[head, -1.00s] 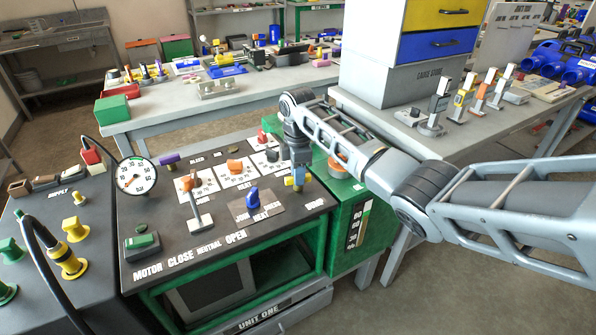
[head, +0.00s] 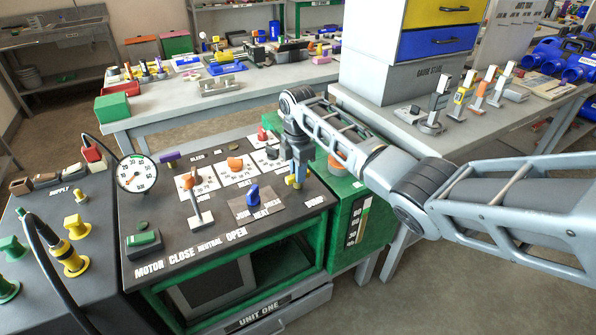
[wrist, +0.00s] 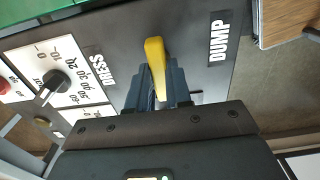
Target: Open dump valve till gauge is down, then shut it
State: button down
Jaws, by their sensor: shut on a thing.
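The dump valve's yellow lever (head: 291,182) stands at the right end of the dark panel, near the DUMP label (head: 314,203). In the wrist view the yellow lever (wrist: 154,58) sticks out between the jaws, with the DUMP label (wrist: 218,40) to its right. My gripper (head: 297,178) points down at the lever, and its fingers (wrist: 160,88) are shut on it. The valve's stem is mostly hidden by the gripper. The round white pressure gauge (head: 137,173) stands at the panel's back left; its needle is too small to read surely.
A grey-handled lever (head: 200,207), a blue knob (head: 253,195) and a green motor switch (head: 144,240) share the panel. An orange knob (head: 235,163) sits behind them. A green cabinet (head: 362,225) with a level strip adjoins at the right. Bare floor shows at lower right.

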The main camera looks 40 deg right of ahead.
jog(key=c, duration=1)
grip_release()
jog(key=shift+c, duration=0.2)
jog(key=shift+r, duration=0.15)
notch_tip(320, 180, up, 8)
jog(key=shift+f+b, duration=0.2)
jog(key=shift+b, duration=0.1)
